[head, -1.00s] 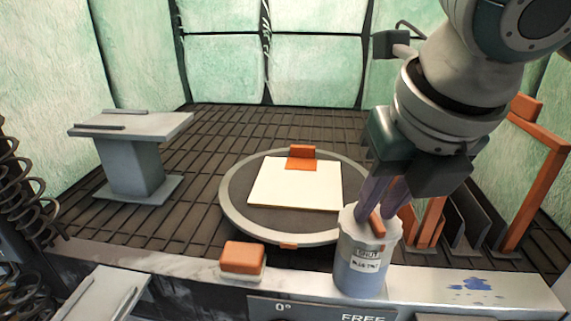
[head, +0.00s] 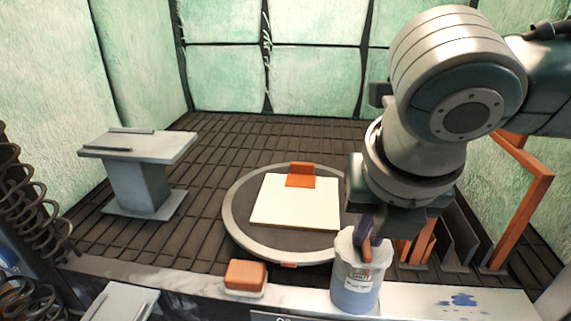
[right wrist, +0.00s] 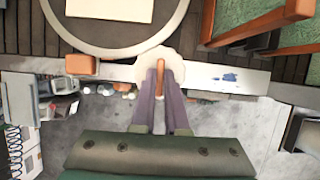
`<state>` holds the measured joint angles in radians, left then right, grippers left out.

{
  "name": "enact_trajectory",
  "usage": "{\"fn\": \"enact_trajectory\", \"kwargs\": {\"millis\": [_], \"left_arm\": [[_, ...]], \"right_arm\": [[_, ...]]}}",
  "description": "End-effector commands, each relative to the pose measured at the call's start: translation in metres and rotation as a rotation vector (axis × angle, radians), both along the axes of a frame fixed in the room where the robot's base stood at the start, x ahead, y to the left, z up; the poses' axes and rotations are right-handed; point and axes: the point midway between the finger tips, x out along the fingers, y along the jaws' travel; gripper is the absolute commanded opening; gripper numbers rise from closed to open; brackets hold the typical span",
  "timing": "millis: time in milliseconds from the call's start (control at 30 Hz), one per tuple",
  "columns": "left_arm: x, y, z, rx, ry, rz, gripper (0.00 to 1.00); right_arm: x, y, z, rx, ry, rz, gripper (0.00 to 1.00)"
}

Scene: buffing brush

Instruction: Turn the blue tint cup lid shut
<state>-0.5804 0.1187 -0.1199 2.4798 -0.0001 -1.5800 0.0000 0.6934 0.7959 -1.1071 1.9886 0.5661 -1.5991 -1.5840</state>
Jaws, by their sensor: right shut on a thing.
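The blue tint cup (head: 355,290) stands upright on the pale front ledge, with a label reading "SHUT" near its top. Its whitish lid (head: 342,243) sits on top and carries an orange handle bar (head: 367,251). My right gripper (head: 365,235) comes down from above and is shut on this handle. In the right wrist view, the purple fingers (right wrist: 160,92) are on both sides of the orange handle (right wrist: 160,78), over the pale lid (right wrist: 152,62). Part of the lid is hidden by the fingers in the head view. My left gripper is not in view.
A round turntable (head: 240,232) with a white panel (head: 290,210) is behind the cup. An orange-topped block (head: 245,277) sits on the ledge (head: 410,300) to the left. Orange racks (head: 535,205) stand at right. A grey pedestal table (head: 150,147) stands at left.

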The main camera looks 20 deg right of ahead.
Motion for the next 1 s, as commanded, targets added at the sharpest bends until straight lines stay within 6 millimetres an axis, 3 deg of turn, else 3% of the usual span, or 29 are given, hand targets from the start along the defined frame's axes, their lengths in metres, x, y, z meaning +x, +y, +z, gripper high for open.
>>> {"fn": "enact_trajectory", "kwargs": {"millis": [33,67,133,500,633,967,1000], "left_arm": [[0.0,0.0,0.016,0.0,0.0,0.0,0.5],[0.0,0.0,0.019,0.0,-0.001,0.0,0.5],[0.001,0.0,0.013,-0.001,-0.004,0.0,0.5],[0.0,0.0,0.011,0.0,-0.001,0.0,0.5],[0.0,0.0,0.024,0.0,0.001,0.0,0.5],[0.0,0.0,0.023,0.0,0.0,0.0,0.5],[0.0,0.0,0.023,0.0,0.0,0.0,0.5]], "right_arm": [[0.0,0.001,0.008,0.0,0.003,-0.036,0.0],[0.0,0.002,0.007,0.0,0.003,-0.057,0.0],[0.001,0.001,0.0,0.0,-0.001,-0.064,0.0],[0.001,0.0,0.0,0.0,-0.002,-0.061,0.0],[0.001,0.002,0.003,0.0,0.001,-0.109,0.0],[0.001,0.001,0.0,0.0,-0.002,-0.125,0.0],[0.001,0.001,0.0,0.0,-0.002,-0.125,0.15]]}}
